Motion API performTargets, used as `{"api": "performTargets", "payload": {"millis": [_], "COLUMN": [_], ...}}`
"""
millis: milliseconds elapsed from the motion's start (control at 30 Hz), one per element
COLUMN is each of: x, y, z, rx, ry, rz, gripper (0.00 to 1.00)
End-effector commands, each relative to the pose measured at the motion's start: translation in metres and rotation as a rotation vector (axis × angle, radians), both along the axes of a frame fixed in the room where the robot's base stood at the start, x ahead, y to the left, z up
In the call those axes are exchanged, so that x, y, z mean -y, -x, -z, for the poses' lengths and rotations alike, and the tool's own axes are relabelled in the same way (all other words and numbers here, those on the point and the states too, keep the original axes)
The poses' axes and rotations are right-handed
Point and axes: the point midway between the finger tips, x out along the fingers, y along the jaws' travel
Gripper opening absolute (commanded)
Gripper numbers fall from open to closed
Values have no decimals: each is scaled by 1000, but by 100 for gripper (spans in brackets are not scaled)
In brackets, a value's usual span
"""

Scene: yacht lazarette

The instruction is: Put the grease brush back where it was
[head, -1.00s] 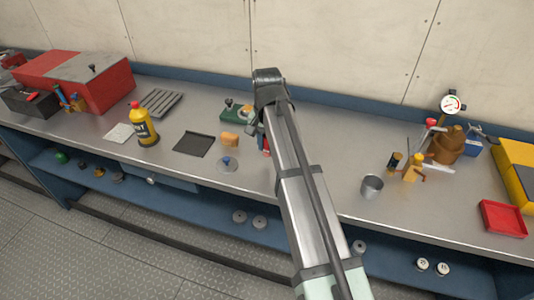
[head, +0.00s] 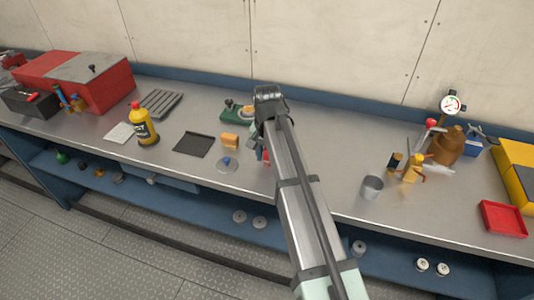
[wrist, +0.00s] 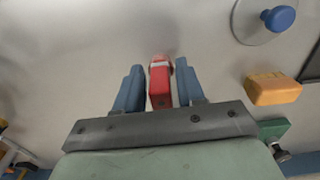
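The grease brush (wrist: 160,84) shows in the wrist view as a red block-like handle with a pale band and a brownish far end. It sits between the blue fingers of my gripper (wrist: 160,75), which are close in on both sides of it. How high the brush is above the bench I cannot tell.
An orange block (head: 230,141), a clear disc with a blue knob (head: 227,165) and a green tool (head: 235,114) lie just left of my arm. A metal cup (head: 371,187), brown jug (head: 447,146) and red tray (head: 503,218) stand to the right. The bench between arm and cup is clear.

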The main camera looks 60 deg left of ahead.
Motion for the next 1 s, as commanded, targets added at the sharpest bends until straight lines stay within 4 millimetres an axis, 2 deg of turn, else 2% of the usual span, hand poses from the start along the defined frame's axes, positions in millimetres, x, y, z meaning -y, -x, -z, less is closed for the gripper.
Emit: {"api": "performTargets", "payload": {"millis": [33, 100, 467, 633, 1000], "x": [0, 0, 0, -1, -1], "y": [0, 0, 0, 0, 0], "z": [0, 0, -6, -28, -94], "rx": [0, 0, 1, 1, 0], "ry": [0, 0, -1, -2, -1], "rz": [0, 0, 0, 0, 0], "gripper": [44, 50, 50, 50, 50]}}
